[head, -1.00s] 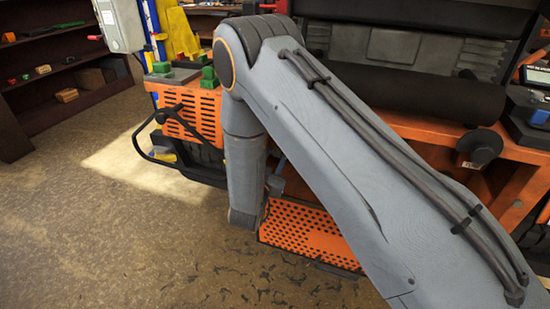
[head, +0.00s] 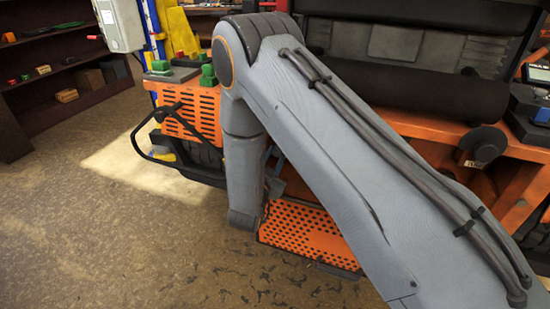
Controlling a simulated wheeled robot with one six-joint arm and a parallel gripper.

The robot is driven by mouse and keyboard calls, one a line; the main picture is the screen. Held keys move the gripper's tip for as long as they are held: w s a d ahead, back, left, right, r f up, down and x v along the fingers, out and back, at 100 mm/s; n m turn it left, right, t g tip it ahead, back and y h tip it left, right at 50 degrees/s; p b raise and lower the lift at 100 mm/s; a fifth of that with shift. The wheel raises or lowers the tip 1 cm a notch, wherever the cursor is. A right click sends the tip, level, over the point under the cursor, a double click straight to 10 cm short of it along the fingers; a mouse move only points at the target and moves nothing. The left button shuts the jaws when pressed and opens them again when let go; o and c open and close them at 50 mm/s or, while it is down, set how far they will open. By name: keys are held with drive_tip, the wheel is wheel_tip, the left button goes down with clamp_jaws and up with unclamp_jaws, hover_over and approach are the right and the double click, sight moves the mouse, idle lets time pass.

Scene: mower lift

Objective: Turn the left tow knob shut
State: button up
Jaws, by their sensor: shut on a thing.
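The tow knob is not visible; my own arm covers the middle of the orange mower. My forearm hangs down in front of the mower, and a small grey part of my wrist (head: 274,184) shows just right of it. My gripper itself is hidden behind the arm, so its fingers and what they touch cannot be seen. The mower's orange perforated side panel (head: 190,112) shows left of the arm. An orange perforated step plate (head: 308,238) shows low, right of the forearm.
A black bar handle (head: 140,140) sticks out at the mower's left. Green blocks (head: 207,76) sit on top of the mower's left part. A dark shelf (head: 60,75) with small items stands at the far left. The brown floor at the front left is clear.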

drive_tip(key=o, duration=0.8)
drive_tip(key=shift+b+v, duration=0.65)
drive_tip(key=shift+v, duration=3.3)
drive_tip(key=shift+w+d, duration=0.1)
